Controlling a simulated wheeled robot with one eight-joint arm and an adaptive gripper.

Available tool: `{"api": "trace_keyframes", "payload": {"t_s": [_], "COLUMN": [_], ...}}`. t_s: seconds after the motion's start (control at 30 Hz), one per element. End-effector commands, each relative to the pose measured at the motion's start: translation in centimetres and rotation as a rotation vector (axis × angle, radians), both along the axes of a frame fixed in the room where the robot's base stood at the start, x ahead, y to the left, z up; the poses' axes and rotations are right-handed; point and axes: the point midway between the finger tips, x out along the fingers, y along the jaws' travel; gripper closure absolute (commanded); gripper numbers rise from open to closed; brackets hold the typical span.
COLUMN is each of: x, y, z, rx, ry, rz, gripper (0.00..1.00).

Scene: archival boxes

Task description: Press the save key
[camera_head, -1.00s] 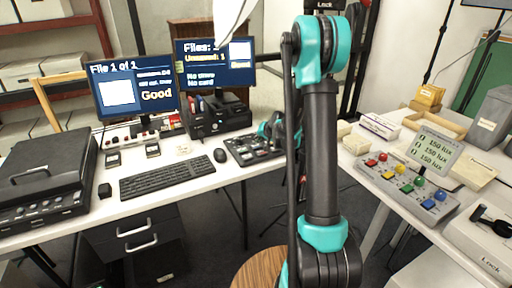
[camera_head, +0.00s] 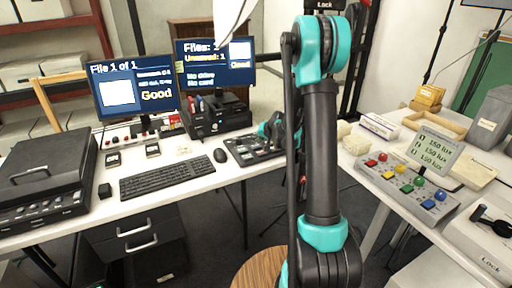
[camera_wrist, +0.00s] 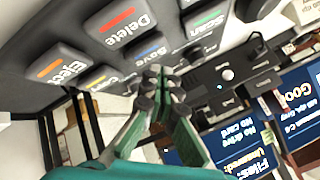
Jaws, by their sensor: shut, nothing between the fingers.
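The save key (camera_wrist: 152,51) has a blue stripe and sits in the wrist view between the Delete key (camera_wrist: 118,24) and the Scan key (camera_wrist: 205,26). My gripper (camera_wrist: 156,76) is shut and empty. Its fingertips are right by the save key and cover part of it; I cannot tell whether they touch. In the head view the key panel (camera_head: 240,150) lies on the desk right of the mouse, with my gripper (camera_head: 272,139) over its right part. The right monitor (camera_head: 216,50) reads "Unsaved: 1", "No drive" and "No card".
The Eject key (camera_wrist: 62,67) is close by in the wrist view. On the desk are a keyboard (camera_head: 167,179), a mouse (camera_head: 220,155) and the left monitor (camera_head: 137,90) reading "Good". A side table on the right holds a panel with coloured buttons (camera_head: 408,187).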

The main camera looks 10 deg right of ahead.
Motion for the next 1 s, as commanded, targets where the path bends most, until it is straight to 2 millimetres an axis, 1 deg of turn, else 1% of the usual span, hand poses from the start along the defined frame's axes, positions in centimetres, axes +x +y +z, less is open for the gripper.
{"api": "trace_keyframes", "payload": {"t_s": [0.33,0.63,1.0], "x": [0.0,0.02,0.0], "y": [0.01,0.0,0.0], "z": [-0.05,-0.82,-0.86], "rx": [0.0,0.0,0.0], "ry": [0.0,0.0,0.0], "rz": [0.0,0.0,0.0], "gripper": [1.0,1.0,1.0]}}
